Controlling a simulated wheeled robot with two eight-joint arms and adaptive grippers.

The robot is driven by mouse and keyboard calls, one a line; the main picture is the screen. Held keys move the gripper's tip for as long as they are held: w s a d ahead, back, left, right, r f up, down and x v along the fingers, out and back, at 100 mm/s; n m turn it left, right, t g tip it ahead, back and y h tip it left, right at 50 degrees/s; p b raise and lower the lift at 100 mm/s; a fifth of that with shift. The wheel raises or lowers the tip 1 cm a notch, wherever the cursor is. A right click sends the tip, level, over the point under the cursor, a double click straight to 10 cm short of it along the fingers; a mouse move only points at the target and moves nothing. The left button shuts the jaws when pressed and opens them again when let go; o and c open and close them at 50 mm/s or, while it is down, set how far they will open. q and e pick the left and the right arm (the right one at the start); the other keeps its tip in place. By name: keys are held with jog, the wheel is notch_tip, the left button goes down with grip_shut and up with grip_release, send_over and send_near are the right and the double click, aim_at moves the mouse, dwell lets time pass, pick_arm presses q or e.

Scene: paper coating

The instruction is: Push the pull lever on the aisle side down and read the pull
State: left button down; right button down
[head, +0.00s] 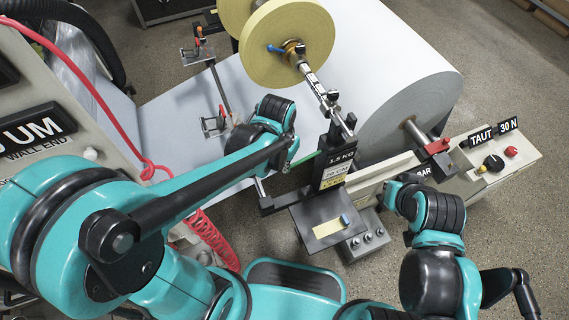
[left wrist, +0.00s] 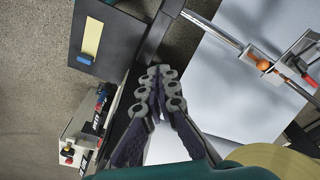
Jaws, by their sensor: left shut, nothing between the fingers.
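The tension panel (head: 497,132) at the right reads TAUT 30 N and has a black knob and a red button. A red lever-like block (head: 437,147) sits by the roll shaft; I cannot tell for sure whether it is the pull lever. My left gripper (head: 290,152) is mostly hidden behind its wrist, left of the black 1.5 KG block (head: 338,160). In the left wrist view its fingers (left wrist: 156,88) are shut and empty, beside the dark tray (left wrist: 108,58). My right gripper (head: 392,193) is near the beam with the BAR label; its fingers are largely hidden.
A large white paper roll (head: 412,65) and yellow tape rolls (head: 300,42) stand at the back. Orange-topped small levers (head: 198,42) stand along the paper. A cabinet marked WALL END (head: 35,130) and a red coiled hose (head: 208,240) are at the left. Floor is clear at the far right.

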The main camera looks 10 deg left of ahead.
pick_arm(q)
jog(key=s+p, duration=0.1)
jog(key=s+a+r+p, duration=0.1)
jog(key=s, duration=0.1)
jog(key=shift+r, duration=0.1)
dwell(0.3)
notch_tip(320, 180, up, 12)
jog(key=s, duration=0.1)
jog(key=shift+a, duration=0.15)
dwell(1.0)
